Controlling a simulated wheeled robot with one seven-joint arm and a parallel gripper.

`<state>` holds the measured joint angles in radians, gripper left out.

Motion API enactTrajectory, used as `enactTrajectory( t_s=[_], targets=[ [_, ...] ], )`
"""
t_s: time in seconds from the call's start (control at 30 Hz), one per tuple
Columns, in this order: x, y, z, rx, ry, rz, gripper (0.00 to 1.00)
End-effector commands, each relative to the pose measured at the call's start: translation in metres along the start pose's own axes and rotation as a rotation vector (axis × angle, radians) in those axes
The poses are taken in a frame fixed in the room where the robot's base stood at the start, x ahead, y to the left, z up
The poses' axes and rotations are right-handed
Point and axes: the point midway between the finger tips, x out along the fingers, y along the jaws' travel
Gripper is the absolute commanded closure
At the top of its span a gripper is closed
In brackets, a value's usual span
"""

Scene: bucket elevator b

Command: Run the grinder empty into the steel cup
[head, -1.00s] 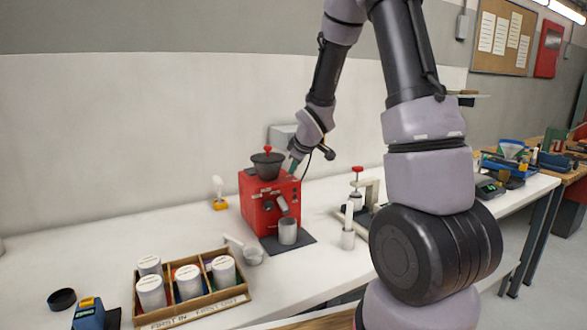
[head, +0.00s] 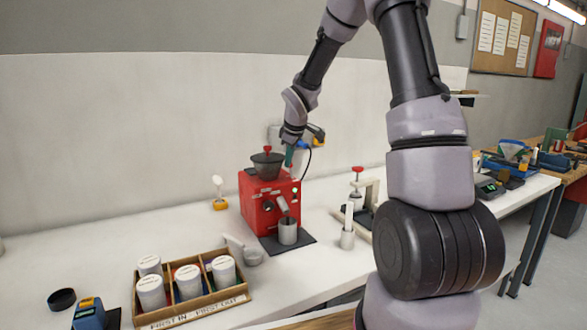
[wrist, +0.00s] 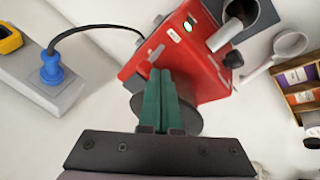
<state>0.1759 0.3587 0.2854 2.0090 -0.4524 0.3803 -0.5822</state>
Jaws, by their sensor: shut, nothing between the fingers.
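The red grinder (head: 258,208) stands on the bench with a dark hopper (head: 267,167) on top. It also shows in the wrist view (wrist: 165,55), with a green light lit near a white label. The steel cup (head: 288,232) stands upright on a dark mat under the grinder's spout; in the wrist view it is partly cut off at the top edge. My gripper (head: 288,163) is above the grinder's top, beside the hopper. In the wrist view its green fingers (wrist: 161,75) are together and empty, overlapping the red body; I cannot tell whether they touch it.
A grey outlet block (wrist: 40,85) with a blue plug and black cable is behind the grinder. A wooden box (head: 195,309) of white-lidded canisters and a scoop (head: 253,256) stand in front left. A tamper stand (head: 370,195) is at the right. The bench left of the grinder is largely clear.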

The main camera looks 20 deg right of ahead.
Motion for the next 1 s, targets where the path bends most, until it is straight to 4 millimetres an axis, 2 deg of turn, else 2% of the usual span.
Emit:
enactTrajectory(
  t_s=[1.0],
  targets=[
    [-0.018,0.005,-0.004,0.001,0.001,0.001,1.0]
  ],
)
